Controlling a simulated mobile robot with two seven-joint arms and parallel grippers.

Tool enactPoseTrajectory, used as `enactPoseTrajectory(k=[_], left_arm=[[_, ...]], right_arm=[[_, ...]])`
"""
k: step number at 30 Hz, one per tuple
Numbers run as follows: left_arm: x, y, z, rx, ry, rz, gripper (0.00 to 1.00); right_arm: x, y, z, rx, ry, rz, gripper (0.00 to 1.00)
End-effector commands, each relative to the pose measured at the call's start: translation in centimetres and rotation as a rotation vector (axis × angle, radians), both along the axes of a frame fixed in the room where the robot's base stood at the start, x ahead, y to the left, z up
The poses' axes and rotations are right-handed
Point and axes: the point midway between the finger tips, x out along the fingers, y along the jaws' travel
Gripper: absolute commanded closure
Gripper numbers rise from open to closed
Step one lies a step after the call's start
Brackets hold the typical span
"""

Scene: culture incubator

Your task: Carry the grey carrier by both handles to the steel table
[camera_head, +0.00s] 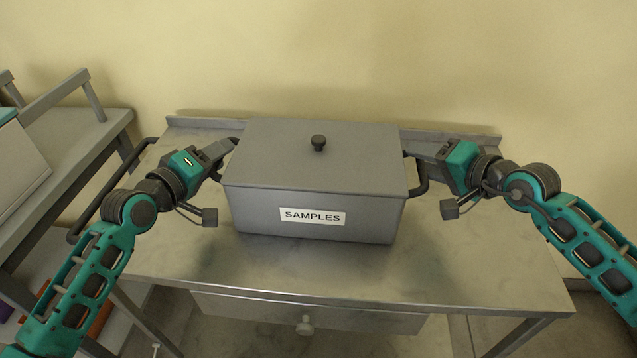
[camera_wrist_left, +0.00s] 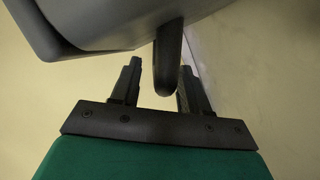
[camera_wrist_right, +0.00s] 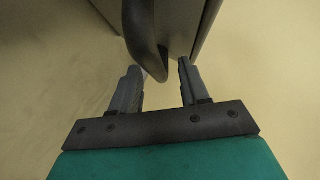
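The grey carrier (camera_head: 313,170), a lidded box with a black knob and a SAMPLES label, stands upright on the steel table (camera_head: 480,265), toward its back edge. Its left handle (camera_wrist_left: 168,60) shows between the fingers of my left gripper (camera_wrist_left: 155,85), with gaps on both sides; the gripper is open. Its right handle (camera_wrist_right: 143,40) reaches to my right gripper (camera_wrist_right: 160,85), closer to the left finger, with a gap to the right finger; this gripper is open too. In the head view, my left gripper (camera_head: 224,150) and right gripper (camera_head: 420,155) are beside the carrier's two sides.
A grey cart (camera_head: 75,150) with raised rails and a side push bar (camera_head: 105,195) stands close to the table's left side. The table has a low back lip (camera_head: 460,138) against the wall and a drawer (camera_head: 270,310) in front. Its front and right top are clear.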

Motion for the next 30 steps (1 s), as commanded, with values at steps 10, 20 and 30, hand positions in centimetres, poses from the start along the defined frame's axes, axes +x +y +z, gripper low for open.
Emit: enactPoseTrajectory(k=[10, 20, 30], left_arm=[[-0.03, 0.02, 0.00, 0.000, 0.000, 0.000, 0.89], [-0.03, 0.03, 0.00, 0.000, 0.000, 0.000, 1.00], [-0.03, 0.04, -0.01, 0.000, 0.001, 0.001, 1.00]], right_arm=[[-0.03, -0.03, -0.02, 0.000, 0.000, 0.000, 0.89], [-0.04, -0.03, -0.01, 0.000, 0.000, 0.000, 1.00], [-0.03, -0.04, -0.02, -0.001, 0.001, 0.000, 1.00]])
